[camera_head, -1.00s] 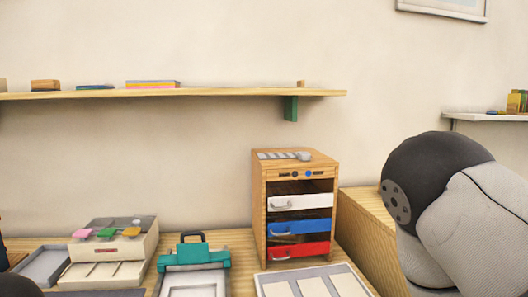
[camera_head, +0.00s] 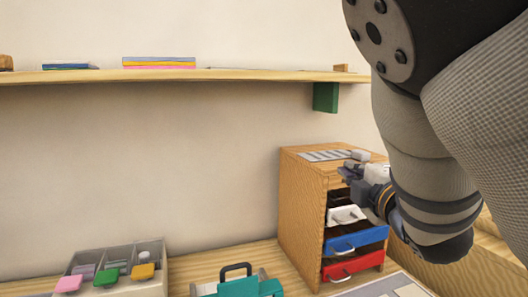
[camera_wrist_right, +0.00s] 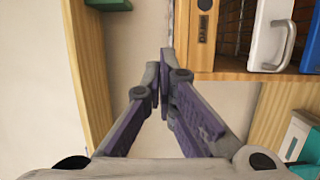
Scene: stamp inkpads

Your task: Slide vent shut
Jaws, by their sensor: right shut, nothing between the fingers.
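The wooden drawer cabinet (camera_head: 302,205) stands on the table. The vent (camera_head: 325,156) is a row of pale grey slats on its top, with a small grey knob (camera_head: 360,155) near its right end. My right gripper (camera_head: 347,173) is shut and empty at the cabinet's upper front, just below the knob in the head view; contact cannot be told. In the right wrist view its closed fingers (camera_wrist_right: 158,75) point at the cabinet's edge (camera_wrist_right: 183,40), and the vent is not visible. My left gripper is out of view.
A long shelf (camera_head: 200,77) with a green bracket (camera_head: 325,97) runs above.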

